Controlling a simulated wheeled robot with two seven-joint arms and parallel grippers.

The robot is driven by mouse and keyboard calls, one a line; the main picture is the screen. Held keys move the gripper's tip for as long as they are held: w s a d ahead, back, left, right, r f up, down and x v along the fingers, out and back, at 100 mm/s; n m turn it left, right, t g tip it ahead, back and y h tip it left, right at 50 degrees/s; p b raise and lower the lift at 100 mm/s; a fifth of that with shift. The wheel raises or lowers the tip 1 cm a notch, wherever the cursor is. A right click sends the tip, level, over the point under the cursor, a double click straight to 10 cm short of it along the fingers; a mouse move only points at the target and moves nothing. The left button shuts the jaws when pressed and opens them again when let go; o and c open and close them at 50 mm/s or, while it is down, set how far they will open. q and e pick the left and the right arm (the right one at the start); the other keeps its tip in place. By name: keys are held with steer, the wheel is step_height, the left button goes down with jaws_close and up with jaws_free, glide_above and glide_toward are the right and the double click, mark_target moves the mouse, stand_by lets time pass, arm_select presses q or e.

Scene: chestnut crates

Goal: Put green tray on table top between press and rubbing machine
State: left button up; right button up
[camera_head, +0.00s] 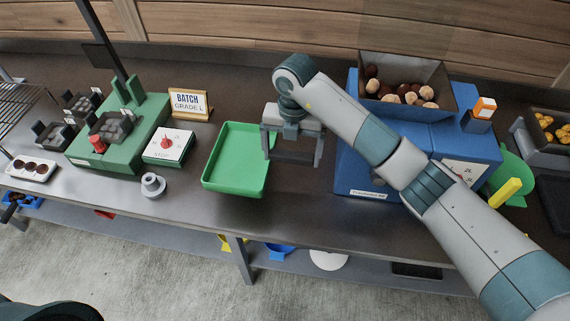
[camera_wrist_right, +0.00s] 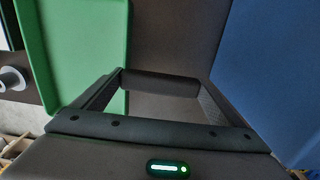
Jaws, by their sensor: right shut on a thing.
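The green tray (camera_head: 238,187) lies on the dark table top (camera_head: 330,219), between the green press (camera_head: 128,152) on the left and the blue rubbing machine (camera_head: 352,165) on the right. In the right wrist view the tray (camera_wrist_right: 85,40) is at the left. My right gripper (camera_head: 292,158) points down beside the tray's right rim. Its fingers (camera_wrist_right: 160,84) are wide apart, with a dark bar spanning between their tips. The left finger overlaps the tray's edge in the picture; I cannot tell whether they touch. My left gripper is not in view.
A chestnut hopper (camera_head: 448,97) tops the blue machine. My right arm hides part of that machine.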

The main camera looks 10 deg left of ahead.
step_height(320, 180, down, 2)
steer(key=shift+f+p, duration=0.1)
steer(key=shift+p, duration=0.2)
steer(key=shift+f, duration=0.3)
steer(key=shift+f, duration=0.3)
step_height(320, 180, down, 3)
steer(key=shift+r+p, duration=0.15)
steer(key=shift+p, duration=0.5)
steer(key=shift+f, duration=0.4)
steer(key=o, duration=1.8)
steer(key=shift+c, duration=0.2)
